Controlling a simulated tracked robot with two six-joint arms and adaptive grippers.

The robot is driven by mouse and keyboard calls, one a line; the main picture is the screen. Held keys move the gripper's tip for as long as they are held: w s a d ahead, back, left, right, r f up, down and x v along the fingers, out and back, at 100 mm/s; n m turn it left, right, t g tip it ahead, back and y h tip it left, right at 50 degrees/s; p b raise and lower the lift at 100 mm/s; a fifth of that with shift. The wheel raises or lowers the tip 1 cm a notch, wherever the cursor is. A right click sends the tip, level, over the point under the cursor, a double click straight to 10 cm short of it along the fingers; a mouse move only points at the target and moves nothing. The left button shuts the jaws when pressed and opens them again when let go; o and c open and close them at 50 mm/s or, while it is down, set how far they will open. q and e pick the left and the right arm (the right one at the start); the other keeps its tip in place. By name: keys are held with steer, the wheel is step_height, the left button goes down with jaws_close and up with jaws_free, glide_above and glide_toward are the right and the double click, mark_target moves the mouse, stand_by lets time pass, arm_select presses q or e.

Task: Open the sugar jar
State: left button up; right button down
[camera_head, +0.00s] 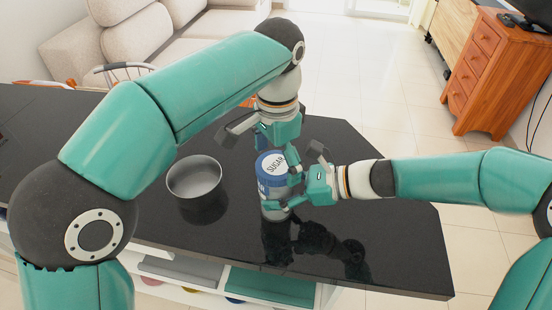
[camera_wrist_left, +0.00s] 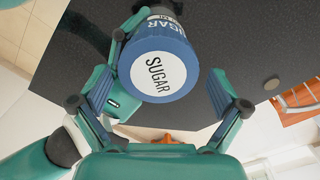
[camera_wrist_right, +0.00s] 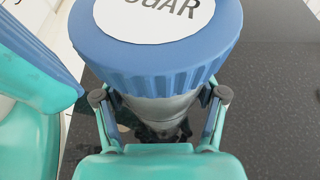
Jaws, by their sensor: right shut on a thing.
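The sugar jar (camera_head: 274,208) stands upright on the black counter, with a blue ribbed lid (camera_head: 265,163) on it. The lid's white round label reads SUGAR; it also shows in the left wrist view (camera_wrist_left: 158,73) and the right wrist view (camera_wrist_right: 155,45). My right gripper (camera_head: 296,191) is shut on the jar body below the lid, from the right. My left gripper (camera_head: 282,138) is above and behind the jar, pointing down. In the left wrist view its fingers (camera_wrist_left: 170,92) are spread wide, with the lid between and beyond them. The jar's lower body is partly hidden by my right gripper.
A dark metal pot (camera_head: 194,180) stands on the black counter (camera_head: 390,240) left of the jar. The counter right and front of the jar is clear. A wooden drawer cabinet (camera_head: 490,75) and a pale sofa (camera_head: 135,35) are beyond.

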mark_target(276, 163)
arm_select(q)
steer(key=c, duration=1)
steer(key=shift+w+n, duration=0.1)
steer(key=shift+n, duration=1.1)
steer(key=shift+c, duration=0.2)
steer(key=shift+r, duration=0.15)
steer(key=shift+r, duration=0.95)
steer(key=shift+r, duration=2.05)
arm_select(e)
jaws_free()
steer(key=shift+d, duration=0.1)
